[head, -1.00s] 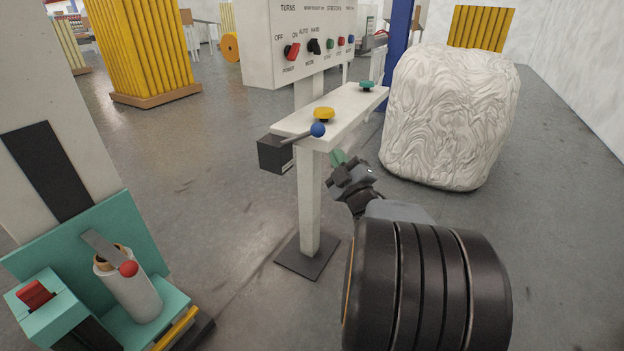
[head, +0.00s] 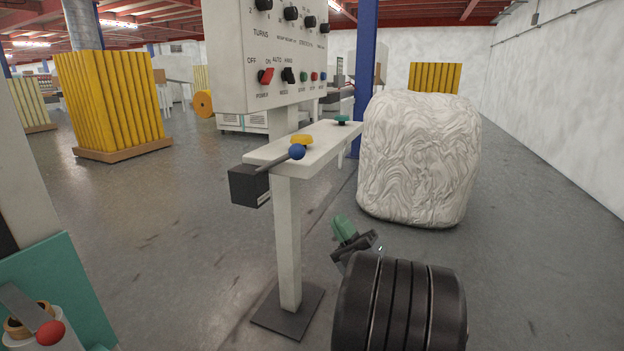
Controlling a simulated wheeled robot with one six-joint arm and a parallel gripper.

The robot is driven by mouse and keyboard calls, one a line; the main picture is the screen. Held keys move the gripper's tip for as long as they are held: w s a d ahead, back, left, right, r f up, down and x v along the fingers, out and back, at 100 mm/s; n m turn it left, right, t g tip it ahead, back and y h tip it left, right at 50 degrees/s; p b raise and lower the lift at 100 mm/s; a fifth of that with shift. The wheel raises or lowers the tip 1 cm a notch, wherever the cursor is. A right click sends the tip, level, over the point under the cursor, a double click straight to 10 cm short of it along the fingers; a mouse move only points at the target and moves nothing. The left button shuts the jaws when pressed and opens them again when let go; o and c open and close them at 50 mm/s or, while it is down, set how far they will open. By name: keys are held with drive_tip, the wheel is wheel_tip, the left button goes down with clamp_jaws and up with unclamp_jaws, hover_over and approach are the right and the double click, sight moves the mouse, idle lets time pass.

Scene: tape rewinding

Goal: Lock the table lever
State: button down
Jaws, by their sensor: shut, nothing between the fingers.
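A lever with a blue ball knob (head: 297,152) comes out of a dark box (head: 249,186) at the near left end of a narrow white table (head: 275,155). Its rod slants up to the right, and the knob sits just in front of the table's near end. My gripper (head: 342,226), with green fingertips, is to the right of the table's post and lower in the picture than the knob. It is shut and empty, pointing up and left, apart from the lever and the table.
A yellow button (head: 302,139) and a green button (head: 342,120) sit on the table top. A control panel (head: 270,60) stands above it. A white wrapped bale (head: 420,160) is at right. A teal machine (head: 62,285) with a red-knobbed lever (head: 50,333) is at lower left. Floor between is clear.

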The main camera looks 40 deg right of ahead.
drive_tip(key=p+x, duration=0.5)
drive_tip(key=x, duration=0.7)
drive_tip(key=shift+w+r+p, duration=0.1)
drive_tip(key=shift+w+p, duration=0.05)
drive_tip(key=shift+p, duration=0.2)
drive_tip(key=shift+x, duration=0.8)
